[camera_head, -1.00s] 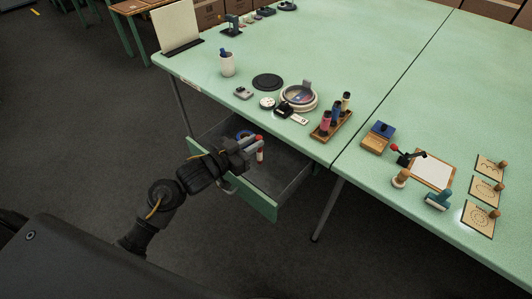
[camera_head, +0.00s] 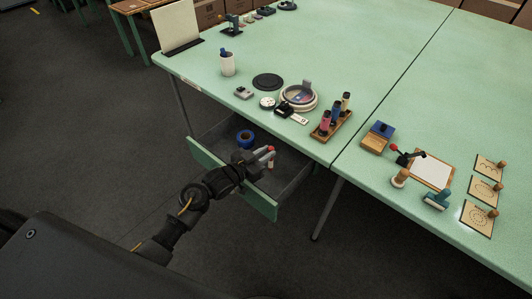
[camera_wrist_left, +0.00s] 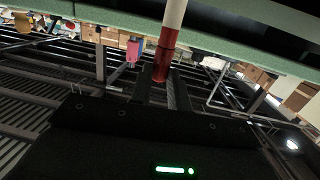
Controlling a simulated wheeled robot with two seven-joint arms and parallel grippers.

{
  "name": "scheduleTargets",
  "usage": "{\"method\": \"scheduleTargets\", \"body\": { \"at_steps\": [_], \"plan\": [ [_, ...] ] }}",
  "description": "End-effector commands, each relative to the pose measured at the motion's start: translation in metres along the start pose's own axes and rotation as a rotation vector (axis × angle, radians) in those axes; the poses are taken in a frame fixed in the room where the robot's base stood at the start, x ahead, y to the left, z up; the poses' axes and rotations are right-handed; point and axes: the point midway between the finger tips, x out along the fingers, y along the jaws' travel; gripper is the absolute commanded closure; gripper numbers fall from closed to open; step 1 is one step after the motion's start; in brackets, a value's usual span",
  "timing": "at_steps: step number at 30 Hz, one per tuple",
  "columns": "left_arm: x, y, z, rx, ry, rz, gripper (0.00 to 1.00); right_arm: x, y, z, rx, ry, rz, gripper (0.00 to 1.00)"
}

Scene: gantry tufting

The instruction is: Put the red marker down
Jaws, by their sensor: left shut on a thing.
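The red marker (camera_head: 271,149), with a red end and a white part, is between the fingertips of my left gripper (camera_head: 263,155). The gripper is shut on it over the open drawer (camera_head: 261,203) under the green table. The marker stands roughly upright in the head view. Whether its lower end touches the drawer floor, I cannot tell. In the left wrist view the marker (camera_wrist_left: 166,48) rises from between the dark fingers, red near them and white above. My right gripper is not in view.
A blue tape roll (camera_head: 245,138) lies in the drawer, left of the gripper. A wooden rack with several bottles (camera_head: 331,128) stands on the table (camera_head: 340,60) above the drawer's right side. The drawer floor right of the gripper looks clear.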

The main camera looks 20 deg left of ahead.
Motion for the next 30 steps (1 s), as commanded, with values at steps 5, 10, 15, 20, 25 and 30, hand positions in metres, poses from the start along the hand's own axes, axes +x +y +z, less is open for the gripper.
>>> {"method": "scheduleTargets", "body": {
  "at_steps": [5,10,15,20,25,30],
  "plan": [
    [0.000,0.000,0.001,0.000,0.000,0.000,1.00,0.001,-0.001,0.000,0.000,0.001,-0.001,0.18],
    [0.001,0.000,0.006,0.000,0.000,0.000,1.00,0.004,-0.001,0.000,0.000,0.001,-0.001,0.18],
    [0.001,0.000,0.011,0.000,0.001,0.000,1.00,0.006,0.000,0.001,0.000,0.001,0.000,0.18],
    [0.001,0.000,0.012,0.000,0.001,0.000,0.81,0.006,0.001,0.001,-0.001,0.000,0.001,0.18],
    [0.001,0.000,0.011,0.000,0.000,0.000,0.60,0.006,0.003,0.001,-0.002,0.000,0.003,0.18],
    [0.001,0.000,0.011,0.000,0.000,0.000,0.60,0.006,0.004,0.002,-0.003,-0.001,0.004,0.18]
  ]
}}
